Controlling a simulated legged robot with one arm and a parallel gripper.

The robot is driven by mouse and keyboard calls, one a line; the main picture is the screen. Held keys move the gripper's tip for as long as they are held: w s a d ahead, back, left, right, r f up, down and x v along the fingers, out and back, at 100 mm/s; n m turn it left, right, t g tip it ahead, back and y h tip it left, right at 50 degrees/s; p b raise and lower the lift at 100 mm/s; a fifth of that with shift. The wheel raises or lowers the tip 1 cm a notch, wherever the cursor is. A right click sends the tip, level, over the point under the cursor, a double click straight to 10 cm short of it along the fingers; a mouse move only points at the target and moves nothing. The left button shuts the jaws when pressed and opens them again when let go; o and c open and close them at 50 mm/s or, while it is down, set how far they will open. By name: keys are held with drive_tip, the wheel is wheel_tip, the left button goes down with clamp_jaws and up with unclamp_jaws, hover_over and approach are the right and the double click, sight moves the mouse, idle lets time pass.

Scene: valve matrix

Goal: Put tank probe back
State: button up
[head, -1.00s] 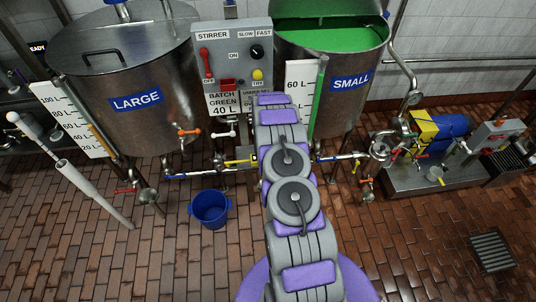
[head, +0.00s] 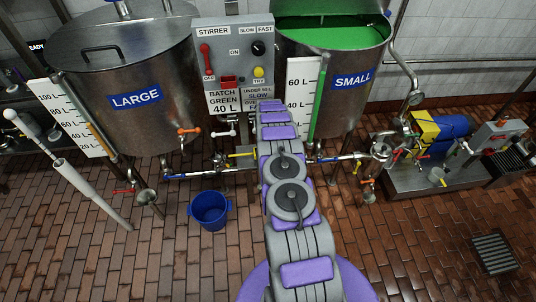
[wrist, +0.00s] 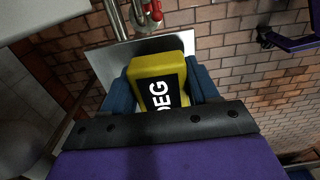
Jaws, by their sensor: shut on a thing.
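In the wrist view, a yellow block (wrist: 176,70) with white letters reading "DEG" on a black label sits between the two blue fingers of my gripper (wrist: 160,88). The gripper is shut on this block, which appears to be the head of the tank probe. Its lower part is hidden by the gripper's dark edge. In the head view my arm reaches up the middle, and its gripper and the probe are hidden. The large tank (head: 130,75) stands left and the small tank (head: 352,100), with green liquid inside, stands right.
A stirrer control box (head: 235,50) stands between the tanks, with level scales (head: 67,115) beside them. Valves and pipes (head: 205,174) run below. A blue bucket (head: 209,210) is on the brick floor. A pump unit (head: 440,140) stands right. In the wrist view, a metal plate (wrist: 112,62) lies behind the block.

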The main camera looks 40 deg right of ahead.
drive_tip(key=shift+f, duration=0.3)
drive_tip(key=shift+f, duration=0.55)
drive_tip(key=shift+f, duration=0.1)
drive_tip(key=o, duration=0.9)
wheel_tip(320, 180, up, 9)
drive_tip(key=shift+f+p, duration=0.1)
drive_tip(key=shift+p, duration=0.8)
